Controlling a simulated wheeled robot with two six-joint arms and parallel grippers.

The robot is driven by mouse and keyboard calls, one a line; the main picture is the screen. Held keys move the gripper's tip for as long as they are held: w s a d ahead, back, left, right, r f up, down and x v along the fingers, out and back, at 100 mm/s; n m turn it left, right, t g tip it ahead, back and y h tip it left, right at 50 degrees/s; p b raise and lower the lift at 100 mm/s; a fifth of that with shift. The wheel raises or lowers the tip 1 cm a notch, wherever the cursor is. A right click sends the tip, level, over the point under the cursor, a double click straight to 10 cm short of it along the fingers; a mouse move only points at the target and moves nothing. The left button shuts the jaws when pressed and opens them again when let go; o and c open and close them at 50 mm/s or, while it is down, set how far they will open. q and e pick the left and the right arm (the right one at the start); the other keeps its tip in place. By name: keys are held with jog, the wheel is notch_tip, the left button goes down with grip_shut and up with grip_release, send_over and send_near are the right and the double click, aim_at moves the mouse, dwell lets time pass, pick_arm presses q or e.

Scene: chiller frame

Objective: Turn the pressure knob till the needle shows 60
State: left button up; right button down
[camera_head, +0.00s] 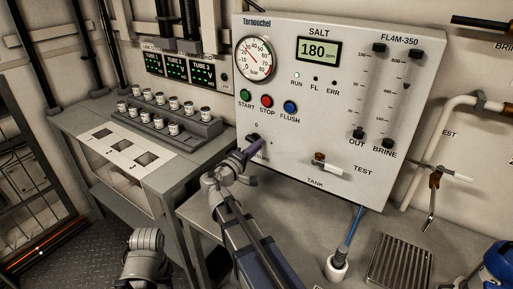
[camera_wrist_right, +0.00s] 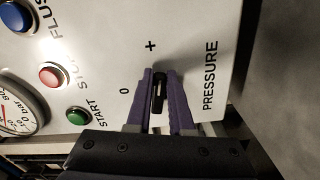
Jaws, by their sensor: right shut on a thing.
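The pressure knob (camera_wrist_right: 159,92) is a small dark knob on the white panel, between the 0 and + marks and beside the word PRESSURE in the right wrist view. My right gripper (camera_wrist_right: 160,73) has its purple fingers shut on the knob, one on each side. In the head view this gripper (camera_head: 252,150) reaches the lower left of the panel and mostly hides the knob. The round pressure gauge (camera_head: 254,58) is at the panel's upper left, with a thin red needle slanting across its face. Its exact reading is too small to tell.
START (camera_head: 246,95), STOP (camera_head: 267,101) and FLUSH (camera_head: 290,107) buttons sit above the knob. A TANK/TEST valve lever (camera_head: 328,165) is to its right. A rack of small jars (camera_head: 170,120) stands left. A drain grate (camera_head: 399,261) lies at the lower right.

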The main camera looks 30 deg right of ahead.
jog(key=shift+w+a+f+m+b, duration=0.15)
jog(key=shift+f+m+b, duration=0.15)
jog(key=shift+m, duration=1.2)
jog(key=shift+w+a+f+m+b, duration=0.15)
jog(key=shift+f+m, duration=0.1)
jog(key=shift+m, duration=1.25)
jog(key=shift+w+f+m+b, duration=0.15)
jog(key=shift+f+m+b, duration=0.15)
jog(key=shift+m, duration=1.2)
jog(key=c, duration=0.8)
grip_release()
jog(key=v, duration=0.7)
jog(key=shift+s+a, duration=0.2)
jog(key=shift+a, duration=0.15)
